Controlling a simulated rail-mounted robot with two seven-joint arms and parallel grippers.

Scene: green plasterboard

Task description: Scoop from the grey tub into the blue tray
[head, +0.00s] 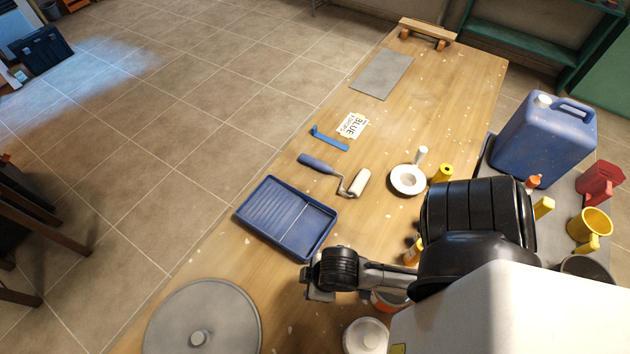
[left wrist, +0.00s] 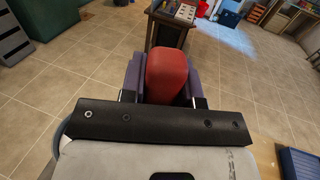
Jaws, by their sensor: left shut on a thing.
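The blue tray (head: 288,218) lies flat on the wooden bench, with a ribbed slope at its left side and its bed bare. Its edge also shows at the lower right of the left wrist view (left wrist: 298,162). A round grey top with a small knob (head: 205,322), likely the grey tub, is at the lower left of the head view, cut by the frame. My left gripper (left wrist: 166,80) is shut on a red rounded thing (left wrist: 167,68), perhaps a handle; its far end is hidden. In the head view, an arm of mine ends just below the tray; its fingertips are unclear.
A paint roller (head: 355,184), a blue strip (head: 330,138), a label card (head: 352,125) and a white dish (head: 408,179) lie beyond the tray. A white lidded pot (head: 366,336) stands near my arm. A blue jerrycan (head: 540,140) stands at right. Floor left of the bench is open.

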